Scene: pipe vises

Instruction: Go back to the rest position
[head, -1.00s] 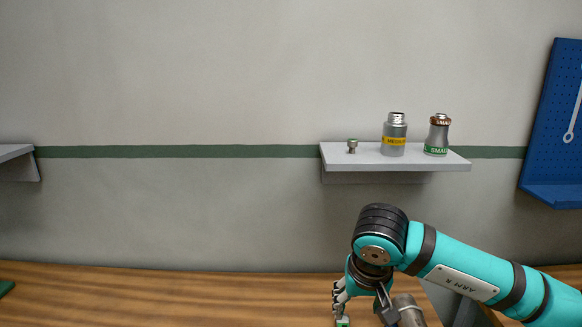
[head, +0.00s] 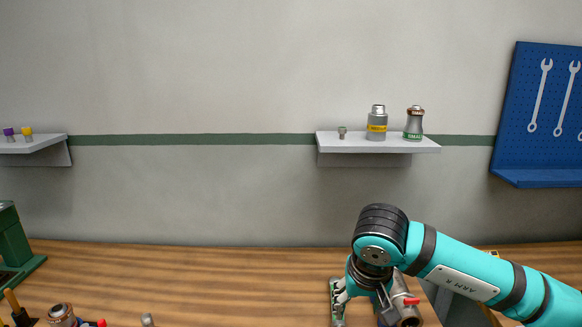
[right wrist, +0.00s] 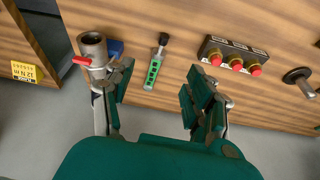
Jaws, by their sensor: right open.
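My right gripper (head: 364,302) hangs low over the front bench in the head view, its arm bent down from the right. In the right wrist view its two green-padded fingers (right wrist: 157,92) stand apart with nothing between them. A grey pipe piece with a red lever (right wrist: 92,50) shows beyond the left finger; it also shows beside the gripper in the head view (head: 407,307). I cannot tell whether it touches the finger. My left gripper is not in view.
A wall shelf (head: 375,146) holds a small fitting and two labelled cylinders. A blue wrench board (head: 520,110) hangs right. A green vise part (head: 12,245) stands left.

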